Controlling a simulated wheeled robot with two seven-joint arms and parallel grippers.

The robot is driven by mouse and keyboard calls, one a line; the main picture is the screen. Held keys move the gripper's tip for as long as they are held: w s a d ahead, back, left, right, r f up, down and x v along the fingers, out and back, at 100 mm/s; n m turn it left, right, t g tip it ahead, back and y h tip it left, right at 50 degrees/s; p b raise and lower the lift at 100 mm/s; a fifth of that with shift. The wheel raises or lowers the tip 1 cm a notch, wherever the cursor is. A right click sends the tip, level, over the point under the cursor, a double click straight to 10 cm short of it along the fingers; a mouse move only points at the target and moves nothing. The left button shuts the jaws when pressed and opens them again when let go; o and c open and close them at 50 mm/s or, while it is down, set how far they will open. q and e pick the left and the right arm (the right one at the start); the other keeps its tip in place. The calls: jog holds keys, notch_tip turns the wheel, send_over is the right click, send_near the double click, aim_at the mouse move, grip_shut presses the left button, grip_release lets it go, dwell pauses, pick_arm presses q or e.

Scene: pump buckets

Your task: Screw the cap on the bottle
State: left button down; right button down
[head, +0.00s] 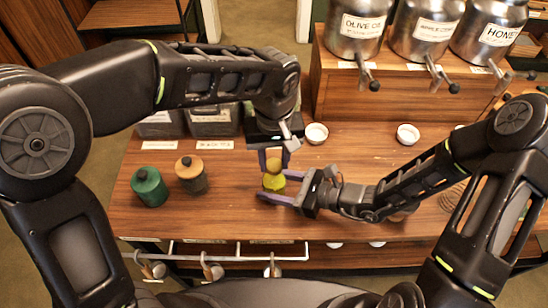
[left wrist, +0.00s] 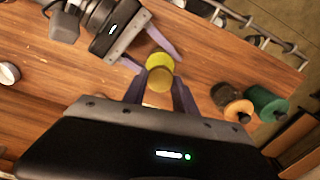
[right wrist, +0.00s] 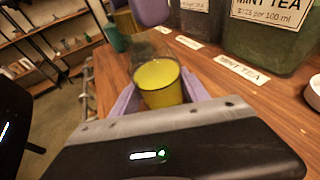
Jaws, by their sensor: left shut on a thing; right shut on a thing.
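The bottle (head: 274,183) is small, clear and filled with yellow. It stands upright on the wooden counter, and its yellow body fills the middle of the right wrist view (right wrist: 160,82). My right gripper (head: 279,198) is shut around its body from the right. A round tan cap (head: 273,165) is in line over the bottle's top; it also shows in the left wrist view (left wrist: 160,80), with the yellow bottle (left wrist: 159,60) behind it. My left gripper (head: 273,158) is shut on the cap from above. Whether the cap touches the bottle's neck is hidden.
Labelled metal dispensers (head: 357,27) sit on a raised wooden shelf behind. White bowls (head: 316,133) and dark tea bins (head: 212,120) are at the back.

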pick_arm(q)
jog(key=m, duration=0.5)
jog(key=shift+m, duration=0.3)
jog(key=m, duration=1)
jog(key=shift+m, duration=0.4)
jog(key=m, duration=1.5)
jog(key=shift+m, duration=0.4)
jog(key=m, duration=0.5)
jog(key=shift+f, duration=0.1)
jog(key=m, duration=0.6)
jog(key=shift+m, duration=0.3)
jog(key=c, duration=0.9)
grip_release()
